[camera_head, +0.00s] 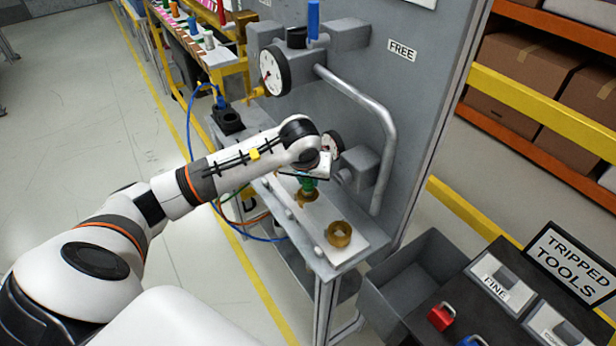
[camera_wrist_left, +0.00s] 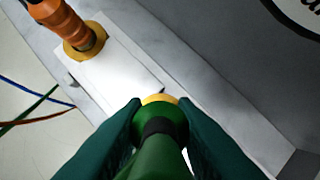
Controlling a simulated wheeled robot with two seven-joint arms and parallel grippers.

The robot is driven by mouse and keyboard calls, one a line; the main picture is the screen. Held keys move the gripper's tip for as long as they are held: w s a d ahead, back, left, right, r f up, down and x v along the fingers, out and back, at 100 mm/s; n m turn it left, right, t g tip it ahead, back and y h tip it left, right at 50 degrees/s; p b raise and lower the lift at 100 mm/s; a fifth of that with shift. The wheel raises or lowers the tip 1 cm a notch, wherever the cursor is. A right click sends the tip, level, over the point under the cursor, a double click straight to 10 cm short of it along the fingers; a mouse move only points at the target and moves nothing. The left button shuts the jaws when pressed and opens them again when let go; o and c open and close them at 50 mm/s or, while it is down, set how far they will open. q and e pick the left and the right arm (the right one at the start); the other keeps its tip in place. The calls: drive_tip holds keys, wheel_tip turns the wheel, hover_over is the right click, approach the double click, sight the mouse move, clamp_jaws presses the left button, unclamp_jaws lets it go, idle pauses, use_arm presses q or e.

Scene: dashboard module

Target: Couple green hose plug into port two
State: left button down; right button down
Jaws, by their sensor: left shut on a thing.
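The green hose plug (camera_wrist_left: 160,140) is between the teal fingers of my left gripper (camera_wrist_left: 158,108), which is shut on it. In the head view my left gripper (camera_head: 308,182) is at the ledge, with green showing just above a brass port (camera_head: 306,195). A yellow-brass round end (camera_wrist_left: 160,99) shows ahead of the plug; I cannot tell whether it is the plug's nose or the port's rim. An empty brass port (camera_head: 339,233) is nearer on the same ledge. In the wrist view an orange plug (camera_wrist_left: 62,22) stands in another brass port (camera_wrist_left: 85,45). My right gripper is not in view.
A grey panel with a FREE label (camera_head: 401,50), a gauge (camera_head: 273,72) and a bent pipe handle (camera_head: 352,105) rises behind the ledge. A blue plug (camera_head: 221,103) stands in a black holder at left. Hoses hang in front. A grey bin (camera_head: 405,285) is at right.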

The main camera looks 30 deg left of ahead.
use_arm(q)
drive_tip(key=shift+f+b, duration=0.55)
drive_tip(key=shift+f, duration=0.15)
idle(1.0)
drive_tip(key=c, duration=1.1)
unclamp_jaws()
drive_tip(key=shift+r, duration=0.1)
drive_tip(key=v, duration=1.2)
drive_tip(key=shift+s+b, duration=0.1)
drive_tip(key=shift+b, duration=0.3)
drive_tip(key=shift+s, duration=0.1)
